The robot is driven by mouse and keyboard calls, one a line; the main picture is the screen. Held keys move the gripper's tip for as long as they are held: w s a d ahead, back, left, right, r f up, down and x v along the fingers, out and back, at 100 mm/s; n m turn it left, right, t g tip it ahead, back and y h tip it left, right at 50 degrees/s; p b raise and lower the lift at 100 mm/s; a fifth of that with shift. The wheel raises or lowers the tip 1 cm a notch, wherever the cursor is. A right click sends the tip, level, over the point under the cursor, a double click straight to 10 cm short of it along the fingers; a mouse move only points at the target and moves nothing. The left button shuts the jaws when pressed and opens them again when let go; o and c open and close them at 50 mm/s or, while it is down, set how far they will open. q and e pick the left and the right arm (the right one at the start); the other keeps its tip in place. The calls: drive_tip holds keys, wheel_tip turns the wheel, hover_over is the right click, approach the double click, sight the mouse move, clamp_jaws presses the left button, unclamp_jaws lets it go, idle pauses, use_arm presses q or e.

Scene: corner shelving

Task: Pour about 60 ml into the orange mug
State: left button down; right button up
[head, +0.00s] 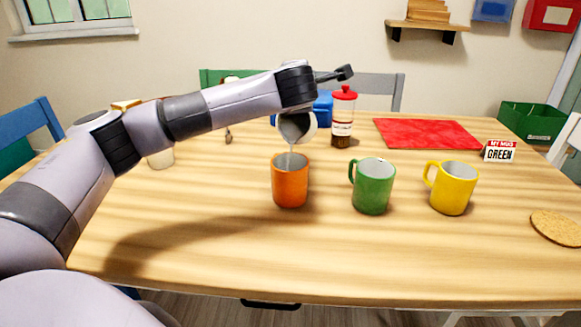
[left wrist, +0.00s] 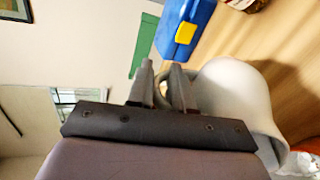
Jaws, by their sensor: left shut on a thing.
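The orange mug (head: 291,184) stands upright on the table, its opening up. My left gripper (left wrist: 168,85) is shut on a pale jug (left wrist: 238,88), at its handle side. In the head view the jug (head: 297,127) is tilted above the orange mug, apart from it. The level inside the mug is hidden. In the head view the wrist and jug hide my left fingertips. My right gripper is in neither view.
A green mug (head: 372,188) and a yellow mug (head: 452,188) stand right of the orange one. A red-capped bottle (head: 342,120) and a blue box (left wrist: 184,25) are behind. The front table area is clear.

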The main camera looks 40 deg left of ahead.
use_arm(q)
drive_tip(key=shift+r, duration=0.1)
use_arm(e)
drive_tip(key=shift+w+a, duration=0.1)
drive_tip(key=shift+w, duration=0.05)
use_arm(q)
drive_tip(key=shift+s+d+b, duration=0.1)
drive_tip(key=shift+s+b, duration=0.1)
drive_tip(key=shift+b, duration=0.45)
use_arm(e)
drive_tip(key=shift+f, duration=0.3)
use_arm(q)
drive_tip(key=shift+s+b, duration=0.15)
drive_tip(key=shift+b, duration=0.4)
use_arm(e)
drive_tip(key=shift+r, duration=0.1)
